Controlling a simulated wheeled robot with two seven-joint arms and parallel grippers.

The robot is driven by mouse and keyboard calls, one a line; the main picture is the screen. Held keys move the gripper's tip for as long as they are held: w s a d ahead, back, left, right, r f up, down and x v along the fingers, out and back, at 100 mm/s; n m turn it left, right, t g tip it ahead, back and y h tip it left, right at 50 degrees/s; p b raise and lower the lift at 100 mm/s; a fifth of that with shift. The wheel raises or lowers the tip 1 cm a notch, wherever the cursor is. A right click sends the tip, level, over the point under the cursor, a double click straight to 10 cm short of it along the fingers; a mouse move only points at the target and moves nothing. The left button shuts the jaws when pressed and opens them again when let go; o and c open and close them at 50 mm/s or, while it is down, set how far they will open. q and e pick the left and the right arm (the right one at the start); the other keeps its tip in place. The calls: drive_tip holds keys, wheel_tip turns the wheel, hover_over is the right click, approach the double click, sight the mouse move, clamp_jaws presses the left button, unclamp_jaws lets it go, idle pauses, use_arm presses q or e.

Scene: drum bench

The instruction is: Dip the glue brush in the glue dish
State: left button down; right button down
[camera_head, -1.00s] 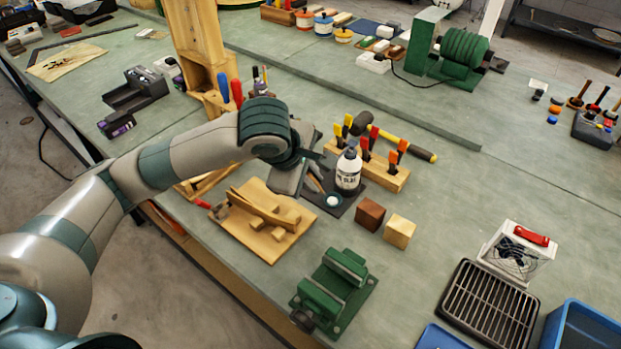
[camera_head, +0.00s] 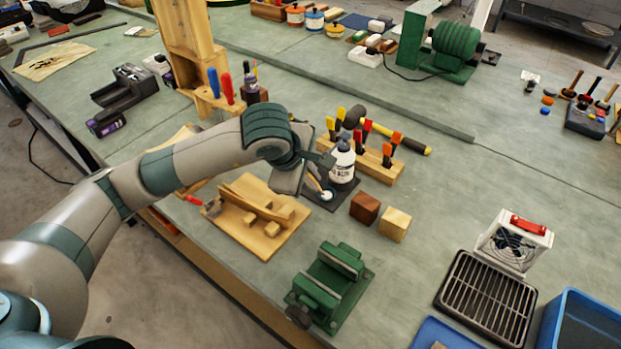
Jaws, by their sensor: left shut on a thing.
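My left gripper (camera_head: 309,178) is shut on the glue brush (camera_head: 315,184), a thin stick seen only in part. The gripper points down over the left side of a dark mat (camera_head: 318,204). The small white glue dish (camera_head: 327,195) sits on this mat, partly covered by the brush's lower end. The brush tip is at or just over the dish; I cannot tell whether it touches the glue. A white glue bottle (camera_head: 343,171) with a dark cap stands upright on the mat, just right of the gripper. My right gripper is not in view.
A wooden rack (camera_head: 383,170) of clamps stands behind the bottle. A dark block (camera_head: 365,207) and a pale block (camera_head: 395,224) lie to the right. A green vise (camera_head: 331,283) is in front. A board (camera_head: 254,238) with wooden pieces lies left.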

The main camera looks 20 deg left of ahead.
use_arm(q)
drive_tip(key=shift+f, duration=0.1)
drive_tip(key=shift+w+f+b, duration=0.1)
drive_tip(key=shift+f+b, duration=0.05)
drive_tip(key=shift+b, duration=0.25)
drive_tip(key=shift+a+f, duration=0.1)
